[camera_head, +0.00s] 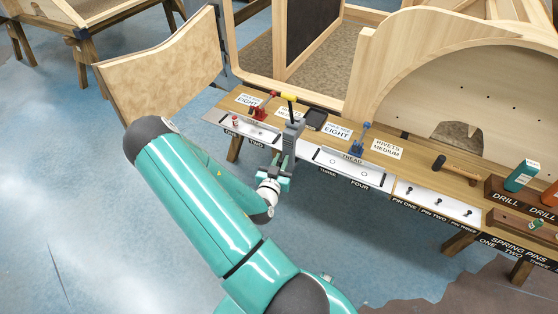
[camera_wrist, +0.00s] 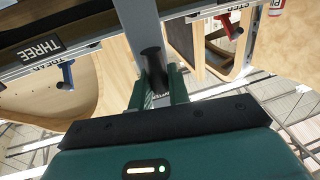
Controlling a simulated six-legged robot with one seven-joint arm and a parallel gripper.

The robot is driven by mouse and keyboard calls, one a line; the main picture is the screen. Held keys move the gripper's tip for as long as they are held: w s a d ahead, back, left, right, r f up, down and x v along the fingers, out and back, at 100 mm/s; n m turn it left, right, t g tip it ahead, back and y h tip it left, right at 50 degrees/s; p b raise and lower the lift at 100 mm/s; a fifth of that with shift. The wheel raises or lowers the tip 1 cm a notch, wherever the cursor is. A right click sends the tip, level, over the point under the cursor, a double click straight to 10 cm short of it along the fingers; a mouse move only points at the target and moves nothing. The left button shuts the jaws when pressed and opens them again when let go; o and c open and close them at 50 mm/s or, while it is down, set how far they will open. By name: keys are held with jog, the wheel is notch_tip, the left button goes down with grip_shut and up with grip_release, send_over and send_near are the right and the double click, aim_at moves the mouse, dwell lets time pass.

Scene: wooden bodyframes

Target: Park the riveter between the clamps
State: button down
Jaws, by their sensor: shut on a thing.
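The riveter (camera_head: 293,133) looks to be the tall grey tool with a yellow and black top. It stands roughly upright in my gripper (camera_head: 286,165) at the front edge of the bench. In the wrist view, my gripper (camera_wrist: 157,92) has its fingers around the riveter's dark lower part (camera_wrist: 152,62). A red tool (camera_head: 258,112) stands to its left and a blue tool (camera_head: 364,138) to its right. They may be the clamps. The wrist view shows the blue one (camera_wrist: 67,75) left and the red one (camera_wrist: 228,24) right. I cannot tell whether the riveter touches the bench.
The wooden bench (camera_head: 418,166) carries label cards, a small black tray (camera_head: 315,118) and white metal panels (camera_head: 352,163). A black-headed hammer-like tool (camera_head: 455,169) and drill boxes lie at the right. Wooden frames rise behind. The blue floor in front is open.

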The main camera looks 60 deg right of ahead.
jog(key=shift+w, duration=0.1)
jog(key=c, duration=1.4)
grip_release()
jog(key=shift+a, duration=0.1)
jog(key=v, duration=1.3)
jog(key=shift+a, duration=0.35)
